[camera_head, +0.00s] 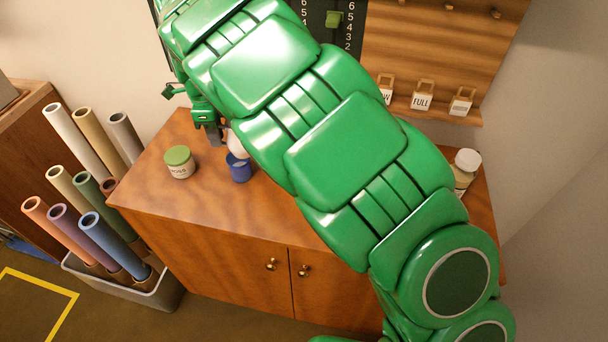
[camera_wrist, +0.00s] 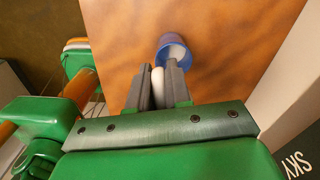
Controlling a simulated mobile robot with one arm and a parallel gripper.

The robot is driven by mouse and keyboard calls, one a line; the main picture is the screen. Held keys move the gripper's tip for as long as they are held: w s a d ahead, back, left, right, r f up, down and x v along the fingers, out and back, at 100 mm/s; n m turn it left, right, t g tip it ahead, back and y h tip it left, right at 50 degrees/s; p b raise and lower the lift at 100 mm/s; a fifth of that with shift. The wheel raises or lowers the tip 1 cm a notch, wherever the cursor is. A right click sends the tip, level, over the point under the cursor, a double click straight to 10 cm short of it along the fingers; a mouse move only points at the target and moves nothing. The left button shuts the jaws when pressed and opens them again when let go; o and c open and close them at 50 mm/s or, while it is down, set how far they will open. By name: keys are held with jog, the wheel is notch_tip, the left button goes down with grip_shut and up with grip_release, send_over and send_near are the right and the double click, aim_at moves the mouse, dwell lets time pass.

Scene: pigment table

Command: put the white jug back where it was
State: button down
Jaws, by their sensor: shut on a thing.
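The white jug (camera_head: 236,145) shows only in part in the head view, next to my green arm and just above the blue cup. My gripper (camera_head: 214,135) is at the back left of the cabinet top. In the wrist view, my gripper (camera_wrist: 158,82) is shut on the white jug (camera_wrist: 157,88), a pale strip between the dark fingers. Most of the jug is hidden, so I cannot tell its tilt. The blue cup (camera_head: 239,171) stands on the wooden cabinet top (camera_head: 205,190). It also shows just beyond the fingertips in the wrist view (camera_wrist: 174,48).
A green-lidded jar (camera_head: 179,163) stands left of the blue cup. A white-lidded jar (camera_head: 466,168) stands at the cabinet's right end. My arm hides much of the top between them. Tagged hooks hang on a wooden wall board (camera_head: 440,50). Coloured rolls stand in a bin (camera_head: 160,295) at left.

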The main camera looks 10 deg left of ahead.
jog(key=s+d+r+m, duration=0.1)
jog(key=s+d, duration=0.2)
jog(key=d, duration=0.8)
jog(key=s+d+r+m, duration=0.1)
jog(key=s+d+m, duration=0.1)
jog(key=d, duration=0.9)
jog(key=shift+w+a+f, duration=1.2)
jog(key=shift+w+f, duration=0.5)
jog(key=shift+w, duration=0.2)
jog(key=shift+w+a+f, duration=1.25)
jog(key=shift+w+f, duration=0.45)
jog(key=shift+w, duration=0.2)
jog(key=shift+w+a+f, duration=1.2)
jog(key=shift+w+f, duration=0.5)
jog(key=shift+w, duration=0.2)
jog(key=shift+f, duration=1.55)
jog(key=shift+f, duration=0.1)
jog(key=c, duration=1.1)
grip_release()
